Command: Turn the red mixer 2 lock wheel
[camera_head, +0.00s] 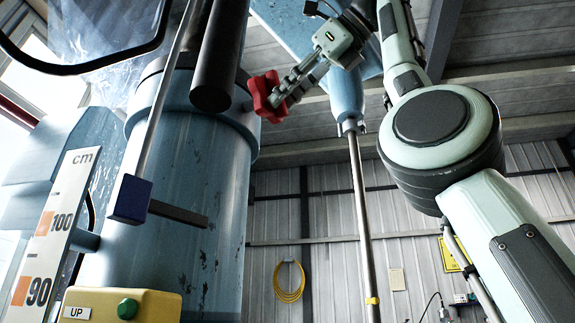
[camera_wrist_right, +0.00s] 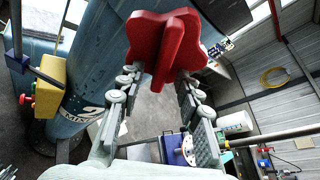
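The red lock wheel (camera_head: 266,96), a lobed knob, sits on the right side of the blue mixer column's upper collar (camera_head: 225,118) in the head view. My right gripper (camera_head: 284,93) reaches it from the upper right, with its fingertips at the wheel. In the right wrist view the red wheel (camera_wrist_right: 165,42) fills the top middle. The two fingers (camera_wrist_right: 158,80) are spread, with one lobe pointing down between their tips and gaps beside it. Whether a fingertip touches the wheel, I cannot tell. My left gripper is not in view.
A black cylinder (camera_head: 218,60) hangs before the column. A thin rod with a blue block (camera_head: 130,199) stands left of it. A cm scale (camera_head: 52,225) and a yellow UP button box (camera_head: 120,304) are at lower left. A steel rod (camera_head: 362,220) stands to the right.

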